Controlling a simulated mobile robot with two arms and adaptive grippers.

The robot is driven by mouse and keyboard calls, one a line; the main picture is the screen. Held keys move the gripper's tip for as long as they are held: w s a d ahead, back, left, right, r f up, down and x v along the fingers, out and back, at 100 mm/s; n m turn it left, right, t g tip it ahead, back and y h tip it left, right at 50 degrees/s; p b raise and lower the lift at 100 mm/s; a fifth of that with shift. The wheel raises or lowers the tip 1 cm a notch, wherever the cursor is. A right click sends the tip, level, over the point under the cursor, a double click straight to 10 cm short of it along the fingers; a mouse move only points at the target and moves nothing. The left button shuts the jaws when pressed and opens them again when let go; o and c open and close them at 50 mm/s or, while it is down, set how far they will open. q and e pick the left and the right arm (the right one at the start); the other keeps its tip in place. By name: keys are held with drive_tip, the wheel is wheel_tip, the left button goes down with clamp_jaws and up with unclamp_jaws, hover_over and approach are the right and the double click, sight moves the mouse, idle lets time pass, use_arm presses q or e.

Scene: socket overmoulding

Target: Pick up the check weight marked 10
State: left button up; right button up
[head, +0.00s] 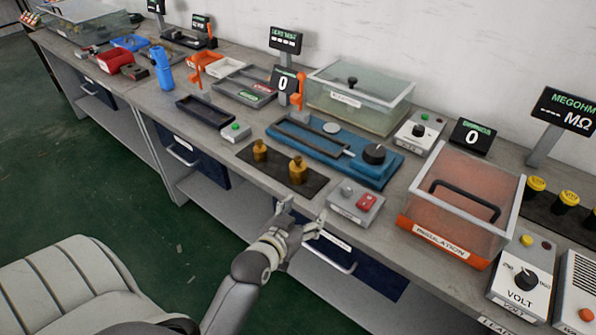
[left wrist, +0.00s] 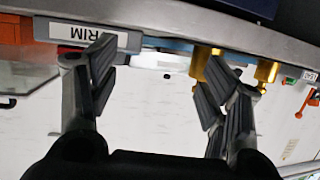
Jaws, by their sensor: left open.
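Two brass check weights stand upright on a dark mat (head: 279,179) near the bench's front edge. The smaller-looking one (head: 260,151) is at the left, the larger-looking one (head: 298,171) at the right. I cannot read a mark on either. My left gripper (head: 302,214) is open and empty, just in front of the bench edge and below the right weight, apart from it. My right gripper is not in view.
A blue fixture (head: 372,172) with a black knob lies behind the mat. A grey box with a red button (head: 366,202) stands right of it, beside an orange-based insulation enclosure (head: 440,240). A dark tray (head: 205,112) lies to the left. A pale chair (head: 70,285) stands on the floor.

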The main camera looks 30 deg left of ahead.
sight(297, 163)
use_arm(q)
drive_tip(key=w+a+r+n+t+y, duration=0.1)
drive_tip(key=w+a, duration=0.1)
drive_tip(key=w+a+r+n+t+y+b, duration=0.1)
drive_tip(key=w+a, duration=0.1)
drive_tip(key=a, duration=0.1)
drive_tip(key=w+a+r+t+y+b, duration=0.1)
drive_tip(key=w+a+y, duration=0.1)
drive_tip(key=shift+w+a+r+n, duration=0.15)
drive_tip(key=shift+w+r+n, duration=0.1)
drive_tip(key=shift+w+n, duration=0.15)
drive_tip(key=shift+w+a, duration=0.15)
drive_tip(key=shift+w, duration=0.35)
drive_tip(key=shift+w+a+b, duration=0.25)
drive_tip(key=shift+w+b, duration=0.2)
drive_tip(key=shift+b, duration=0.1)
drive_tip(key=b+x, duration=0.2)
drive_tip(key=x, duration=0.1)
drive_tip(key=shift+a, duration=0.25)
drive_tip(key=shift+w+a+r, duration=0.1)
drive_tip(key=shift+w+a, duration=0.05)
drive_tip(key=shift+w, duration=0.35)
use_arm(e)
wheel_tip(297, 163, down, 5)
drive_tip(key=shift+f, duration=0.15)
use_arm(q)
drive_tip(key=shift+c, duration=0.3)
